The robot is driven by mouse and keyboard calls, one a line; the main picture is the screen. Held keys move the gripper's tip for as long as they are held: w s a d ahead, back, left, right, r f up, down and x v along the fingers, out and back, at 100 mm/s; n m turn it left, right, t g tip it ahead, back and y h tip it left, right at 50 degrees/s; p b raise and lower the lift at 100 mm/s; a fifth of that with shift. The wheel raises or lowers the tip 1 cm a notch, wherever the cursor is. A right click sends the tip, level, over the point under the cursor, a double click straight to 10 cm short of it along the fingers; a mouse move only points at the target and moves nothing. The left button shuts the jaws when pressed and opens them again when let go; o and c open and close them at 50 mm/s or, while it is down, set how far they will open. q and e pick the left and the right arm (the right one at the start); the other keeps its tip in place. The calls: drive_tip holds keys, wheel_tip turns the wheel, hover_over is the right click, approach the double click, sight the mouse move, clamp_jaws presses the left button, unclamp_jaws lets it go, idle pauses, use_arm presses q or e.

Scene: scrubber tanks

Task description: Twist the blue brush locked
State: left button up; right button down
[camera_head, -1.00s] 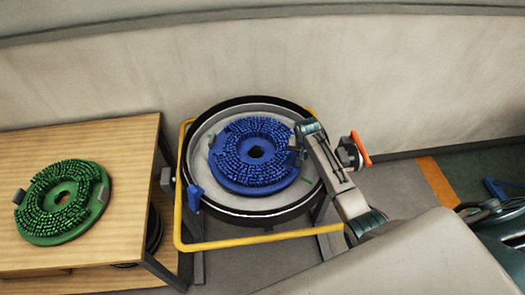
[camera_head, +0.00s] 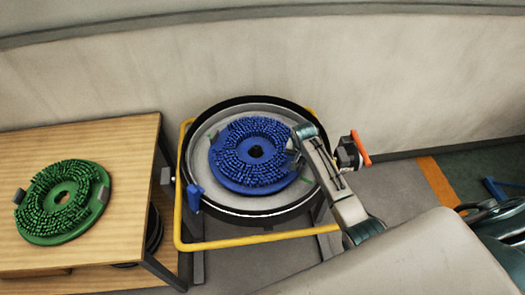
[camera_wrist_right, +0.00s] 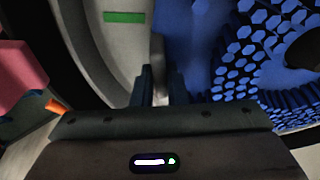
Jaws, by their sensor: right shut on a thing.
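The blue brush (camera_head: 235,172) lies bristles up in the round grey deck (camera_head: 262,209) with a black rim. Its right edge also shows in the right wrist view (camera_wrist_right: 202,52). My right gripper (camera_head: 292,149) reaches in from the right to the brush's right edge. In the right wrist view my gripper (camera_wrist_right: 158,88) is shut on a grey lug (camera_wrist_right: 158,62) at the brush's edge. A green mark (camera_wrist_right: 124,17) shows on the deck near the lug. The fingers hide part of the lug. My left gripper is not in view.
A green brush (camera_head: 62,198) lies on the wooden table (camera_head: 105,150) at the left. A yellow rail (camera_head: 230,242) surrounds the deck, with a blue part (camera_head: 194,197) at its left. An orange-red handle (camera_head: 361,148) stands right of the deck. A pale wall rises behind.

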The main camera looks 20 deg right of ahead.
drive_tip(key=shift+s+a, duration=0.35)
drive_tip(key=shift+s+a+m, duration=0.1)
drive_tip(key=shift+m, duration=0.2)
drive_tip(key=shift+s+a, duration=0.2)
drive_tip(key=c, duration=1.4)
unclamp_jaws()
drive_tip(key=shift+a+m, duration=0.1)
drive_tip(key=shift+m, duration=0.2)
drive_tip(key=shift+o, duration=0.2)
drive_tip(key=shift+s+f, duration=0.2)
drive_tip(key=b+v, duration=0.3)
drive_tip(key=v, duration=0.8)
drive_tip(key=shift+w, duration=0.25)
drive_tip(key=shift+a, duration=0.1)
